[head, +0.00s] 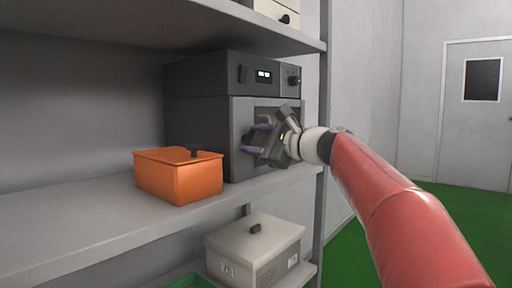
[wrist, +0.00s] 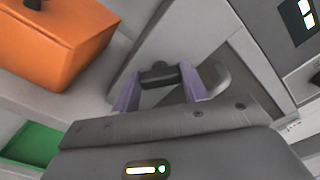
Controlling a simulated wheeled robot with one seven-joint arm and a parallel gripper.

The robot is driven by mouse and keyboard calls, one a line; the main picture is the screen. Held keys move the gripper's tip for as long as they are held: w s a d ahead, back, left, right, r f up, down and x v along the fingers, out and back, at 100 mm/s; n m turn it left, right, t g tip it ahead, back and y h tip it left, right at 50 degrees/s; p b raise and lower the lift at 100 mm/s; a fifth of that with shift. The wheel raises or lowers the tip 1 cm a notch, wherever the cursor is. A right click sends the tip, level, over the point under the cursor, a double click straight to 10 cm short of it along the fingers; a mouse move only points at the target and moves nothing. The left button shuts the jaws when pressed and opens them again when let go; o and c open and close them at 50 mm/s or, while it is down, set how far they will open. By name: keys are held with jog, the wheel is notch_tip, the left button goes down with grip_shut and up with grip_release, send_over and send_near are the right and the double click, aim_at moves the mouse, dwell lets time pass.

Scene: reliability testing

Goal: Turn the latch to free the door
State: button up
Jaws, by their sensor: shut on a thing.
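A dark grey machine (head: 205,125) with a lighter grey front stands on the shelf. Its door is on this front; the door's edges are hard to make out in the head view. The latch (wrist: 158,73) is a small dark piece on the front. My gripper (wrist: 159,80) has two purple fingers, one on each side of the latch, and is shut on it. In the head view my gripper (head: 250,138) is at the front of the machine, and the latch is too small to make out there. The door looks closed against the body.
An orange box (head: 180,178) with a dark knob stands on the shelf left of the machine. A white lidded box (head: 255,247) and a green tray (head: 187,281) are on the lower shelf. An upper shelf (head: 150,32) hangs above. Open green floor (head: 430,215) lies to the right.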

jog(key=n+b, duration=0.2)
jog(key=n, duration=0.2)
jog(key=shift+f, duration=0.2)
jog(key=shift+s+a+n+b, duration=0.1)
jog(key=shift+n+b, duration=0.8)
jog(key=shift+n, duration=0.8)
jog(key=o, duration=1)
jog(key=b+v, duration=0.1)
jog(key=v, duration=0.6)
jog(key=shift+s+d, duration=0.25)
jog(key=shift+d, duration=0.1)
